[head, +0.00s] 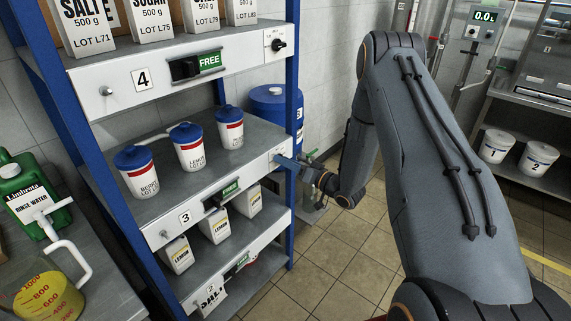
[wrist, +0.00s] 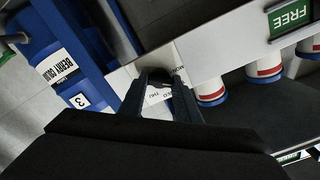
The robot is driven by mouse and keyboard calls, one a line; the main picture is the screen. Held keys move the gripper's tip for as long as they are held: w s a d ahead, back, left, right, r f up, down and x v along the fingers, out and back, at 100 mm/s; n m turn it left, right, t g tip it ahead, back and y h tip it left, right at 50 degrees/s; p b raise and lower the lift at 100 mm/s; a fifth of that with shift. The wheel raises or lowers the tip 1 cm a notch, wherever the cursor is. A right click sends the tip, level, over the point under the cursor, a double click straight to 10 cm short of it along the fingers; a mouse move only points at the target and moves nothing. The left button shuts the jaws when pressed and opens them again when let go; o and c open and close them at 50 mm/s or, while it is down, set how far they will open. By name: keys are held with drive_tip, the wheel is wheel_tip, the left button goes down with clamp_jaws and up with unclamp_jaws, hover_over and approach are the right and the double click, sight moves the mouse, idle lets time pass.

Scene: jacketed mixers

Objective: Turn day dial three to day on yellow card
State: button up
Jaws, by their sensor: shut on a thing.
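Day dial three sits on a white plate (wrist: 181,68) at the right end of shelf three's front rail (head: 215,197). Small day words show around it in the wrist view, but the dial's pointer is too hidden to read. My gripper (wrist: 158,78) is shut on the dial, its two dark fingers on either side of it and covering most of it. In the head view my gripper (head: 290,163) reaches the right end of the rail from the right. I cannot make out a yellow card in either view.
Shelf three holds white tubs with blue lids (head: 190,147). A similar day dial (head: 279,46) is on shelf four above. A blue post (head: 293,100) stands close beside my gripper, with a blue drum (head: 270,103) behind. Tiled floor (head: 325,265) is free at right.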

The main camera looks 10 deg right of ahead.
drive_tip(key=shift+m, duration=0.8)
drive_tip(key=o, duration=1)
drive_tip(key=shift+o, duration=0.2)
drive_tip(key=shift+s+d, duration=0.1)
drive_tip(key=b+v, duration=0.2)
drive_tip(key=v, duration=0.5)
drive_tip(key=shift+s+d, duration=0.2)
